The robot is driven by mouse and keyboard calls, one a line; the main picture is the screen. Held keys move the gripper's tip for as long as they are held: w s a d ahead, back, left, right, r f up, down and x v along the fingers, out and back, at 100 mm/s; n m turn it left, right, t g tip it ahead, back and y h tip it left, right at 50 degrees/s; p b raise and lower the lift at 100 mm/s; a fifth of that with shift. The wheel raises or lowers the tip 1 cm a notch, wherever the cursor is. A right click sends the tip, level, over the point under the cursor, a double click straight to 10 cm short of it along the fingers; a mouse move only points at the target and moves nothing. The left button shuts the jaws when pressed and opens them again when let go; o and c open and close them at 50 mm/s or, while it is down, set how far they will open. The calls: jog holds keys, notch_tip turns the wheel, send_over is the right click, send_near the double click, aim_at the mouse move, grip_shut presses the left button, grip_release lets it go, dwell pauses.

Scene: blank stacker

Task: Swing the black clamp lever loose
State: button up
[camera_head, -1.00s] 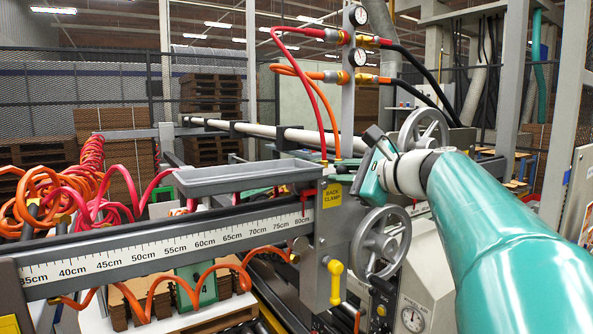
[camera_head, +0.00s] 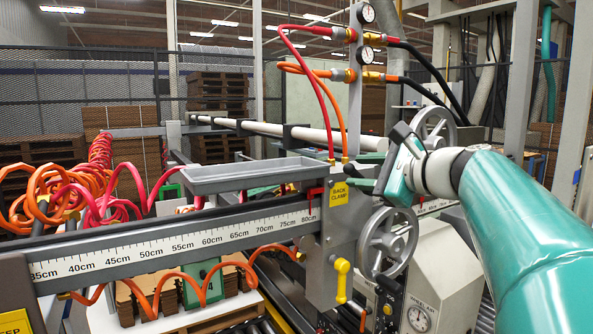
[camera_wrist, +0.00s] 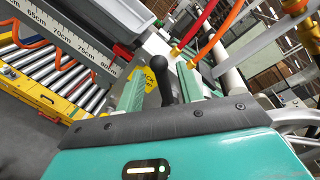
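The black clamp lever (camera_wrist: 165,85) shows in the wrist view as a dark arm with a rounded knob end, next to the yellow BACK CLAMP label. In the wrist view my gripper (camera_wrist: 160,88) is open, with one green finger on each side of the lever. I cannot tell whether either finger touches it. In the head view my gripper (camera_head: 366,184) is beside the yellow label (camera_head: 339,193) on the grey clamp block (camera_head: 335,235). The lever is not clear there, being small and close to the fingers.
A grey handwheel (camera_head: 388,241) sits just below my gripper. Red and orange hoses (camera_head: 334,110) rise to gauges behind it. A ruler beam (camera_head: 180,243) and a grey tray (camera_head: 245,174) extend left. A yellow handle (camera_head: 342,270) hangs below the block.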

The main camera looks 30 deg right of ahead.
jog(key=v, duration=1)
jog(key=shift+s, duration=0.15)
